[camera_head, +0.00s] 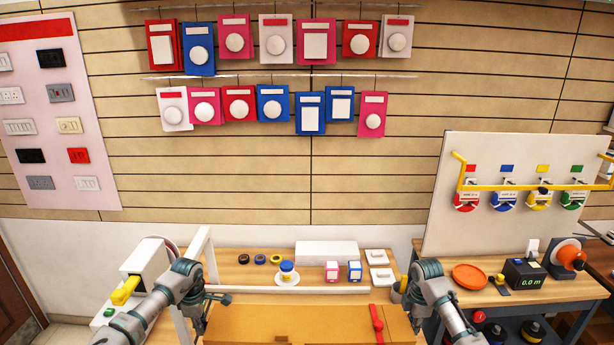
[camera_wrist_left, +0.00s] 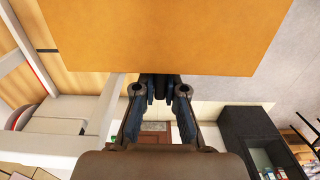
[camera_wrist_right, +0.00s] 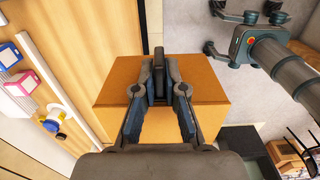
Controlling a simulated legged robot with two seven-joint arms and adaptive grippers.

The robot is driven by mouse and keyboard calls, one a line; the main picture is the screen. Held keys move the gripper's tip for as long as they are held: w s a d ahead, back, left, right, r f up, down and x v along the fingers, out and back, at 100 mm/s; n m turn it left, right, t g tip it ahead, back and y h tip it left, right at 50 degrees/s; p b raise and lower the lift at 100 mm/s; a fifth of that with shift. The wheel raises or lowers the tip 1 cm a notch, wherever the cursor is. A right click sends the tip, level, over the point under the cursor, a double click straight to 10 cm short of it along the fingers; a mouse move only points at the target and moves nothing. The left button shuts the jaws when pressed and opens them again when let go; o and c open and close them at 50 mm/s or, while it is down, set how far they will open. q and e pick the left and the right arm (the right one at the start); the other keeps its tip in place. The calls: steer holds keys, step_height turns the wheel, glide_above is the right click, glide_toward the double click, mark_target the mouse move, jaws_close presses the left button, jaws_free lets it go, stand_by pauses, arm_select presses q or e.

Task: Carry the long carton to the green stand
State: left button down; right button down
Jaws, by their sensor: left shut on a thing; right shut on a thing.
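The long carton (camera_head: 290,325) is an orange-brown box at the bottom of the head view, with a red strip (camera_head: 377,322) near its right end. Its near part is cut off by the frame. My left gripper (camera_head: 212,299) is at its left end; in the left wrist view the fingers (camera_wrist_left: 160,88) close at the edge of the carton (camera_wrist_left: 165,35). My right gripper (camera_head: 402,288) is at its right end; in the right wrist view the fingers (camera_wrist_right: 158,75) are shut on the carton (camera_wrist_right: 207,85). I cannot make out a green stand in any view.
A white frame post (camera_head: 202,250) stands close to my left arm. A second table with an orange plate (camera_head: 469,277) stands right.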

arm_select(q)
steer(key=shift+w, duration=0.7)
arm_select(e)
steer(key=shift+w, duration=0.7)
arm_select(q)
steer(key=shift+s, duration=0.1)
